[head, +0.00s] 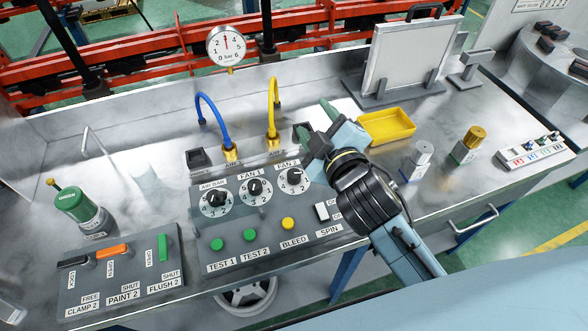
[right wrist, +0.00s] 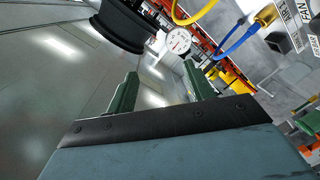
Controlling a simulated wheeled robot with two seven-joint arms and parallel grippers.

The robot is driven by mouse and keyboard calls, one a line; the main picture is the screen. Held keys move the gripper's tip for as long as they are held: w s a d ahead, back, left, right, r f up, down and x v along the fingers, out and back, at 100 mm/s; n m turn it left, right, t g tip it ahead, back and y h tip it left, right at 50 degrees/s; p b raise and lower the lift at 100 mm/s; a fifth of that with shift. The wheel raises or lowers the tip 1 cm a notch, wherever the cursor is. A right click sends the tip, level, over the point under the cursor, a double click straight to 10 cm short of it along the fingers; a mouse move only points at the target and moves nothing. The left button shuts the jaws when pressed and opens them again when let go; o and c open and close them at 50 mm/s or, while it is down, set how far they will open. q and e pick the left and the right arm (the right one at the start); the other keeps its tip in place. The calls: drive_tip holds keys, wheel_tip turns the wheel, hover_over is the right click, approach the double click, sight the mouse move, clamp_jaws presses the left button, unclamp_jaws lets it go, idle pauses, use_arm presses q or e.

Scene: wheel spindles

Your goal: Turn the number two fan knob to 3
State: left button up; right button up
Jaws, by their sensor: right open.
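The FAN 2 knob (head: 294,177) is a black dial on the grey control panel (head: 268,246), right of the FAN 1 knob (head: 254,187). Small numbers ring it; its exact setting is too small to read surely. My right gripper (head: 314,123), with green fingers, is raised behind and right of the FAN 2 knob in the head view, apart from it. It is open and empty; the fingers also stand apart in the right wrist view (right wrist: 161,86). The FAN 2 knob does not show in that view. My left gripper is not in view.
The AIR selector (head: 215,199) sits left of FAN 1. Blue (head: 213,117) and yellow (head: 274,103) hoses rise behind the panel, near a gauge (head: 227,45). A yellow tray (head: 386,127) lies right of my gripper. A clamp panel (head: 120,275) is at left.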

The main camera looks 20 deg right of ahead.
drive_tip(key=w+a+r+n+t+y, duration=0.1)
drive_tip(key=a+r+n+t+y, duration=0.1)
drive_tip(key=a+r+n+y, duration=1.25)
drive_tip(key=s+a+n+g+y, duration=0.25)
drive_tip(key=n+g, duration=0.25)
drive_tip(key=n, duration=0.3)
drive_tip(key=s+a+n+g+y, duration=0.1)
drive_tip(key=a+n+g+y, duration=0.1)
drive_tip(key=n+g+y, duration=0.35)
drive_tip(key=n+g+h, duration=0.8)
drive_tip(key=n+h, duration=1.4)
drive_tip(key=h, duration=0.1)
hover_over(294, 173)
wheel_tip(294, 173, down, 18)
wheel_tip(294, 173, down, 13)
drive_tip(key=shift+f, duration=0.1)
